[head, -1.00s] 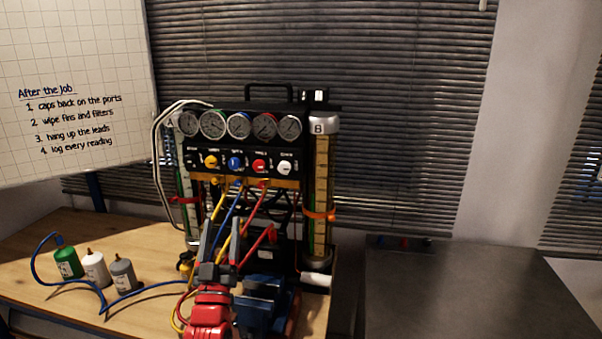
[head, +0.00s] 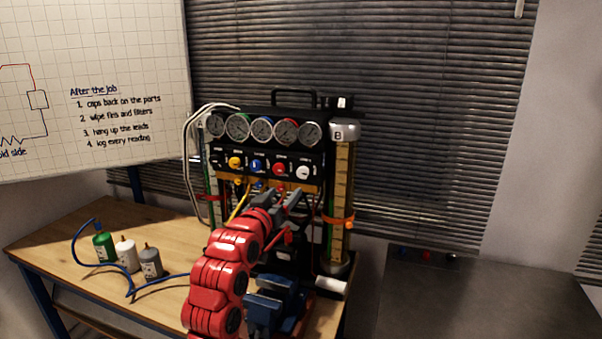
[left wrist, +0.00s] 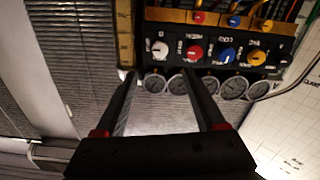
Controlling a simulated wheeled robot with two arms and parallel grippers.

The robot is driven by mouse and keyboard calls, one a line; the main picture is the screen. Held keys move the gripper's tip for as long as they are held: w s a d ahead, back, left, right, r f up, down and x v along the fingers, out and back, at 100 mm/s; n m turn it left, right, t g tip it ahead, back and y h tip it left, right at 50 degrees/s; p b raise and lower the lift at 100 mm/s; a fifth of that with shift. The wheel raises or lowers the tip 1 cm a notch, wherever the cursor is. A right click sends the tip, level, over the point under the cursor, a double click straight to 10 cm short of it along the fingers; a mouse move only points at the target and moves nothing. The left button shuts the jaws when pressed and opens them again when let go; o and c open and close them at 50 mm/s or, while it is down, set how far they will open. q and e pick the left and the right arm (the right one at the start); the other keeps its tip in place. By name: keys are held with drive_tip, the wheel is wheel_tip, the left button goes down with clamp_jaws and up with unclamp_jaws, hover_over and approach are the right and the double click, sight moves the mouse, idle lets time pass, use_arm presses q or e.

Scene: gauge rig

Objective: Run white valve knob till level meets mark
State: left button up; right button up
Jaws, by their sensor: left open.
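The white valve knob (head: 303,172) is at the right end of the knob row on the gauge rig; it also shows in the left wrist view (left wrist: 159,48). My left gripper (head: 287,196) is open and empty, just below and in front of the knob row. In the left wrist view its two fingers (left wrist: 158,75) point toward the white knob, apart from it. Tube B (head: 341,185) stands at the rig's right with an orange mark band (head: 338,221). Tube A (head: 209,190) at the left is partly hidden by hoses. The liquid level in tube B is too small to tell. My right gripper is out of view.
Red (head: 279,169), blue (head: 257,166) and yellow (head: 235,162) knobs sit left of the white one. Coloured hoses hang below. A blue vise (head: 268,310) and several bottles (head: 126,255) stand on the wooden bench. The dark table (head: 480,300) at right is mostly clear.

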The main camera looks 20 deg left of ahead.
sight(301, 173)
use_arm(q)
drive_tip(key=w+p, duration=0.1)
drive_tip(key=w, duration=0.3)
drive_tip(key=w+p, duration=0.1)
drive_tip(key=w, duration=0.3)
drive_tip(key=w+p, duration=0.1)
drive_tip(key=w, duration=0.4)
drive_tip(key=shift+d+p, duration=0.25)
drive_tip(key=shift+p, duration=0.05)
drive_tip(key=shift+s, duration=0.1)
drive_tip(key=shift+c, duration=0.2)
clamp_jaws()
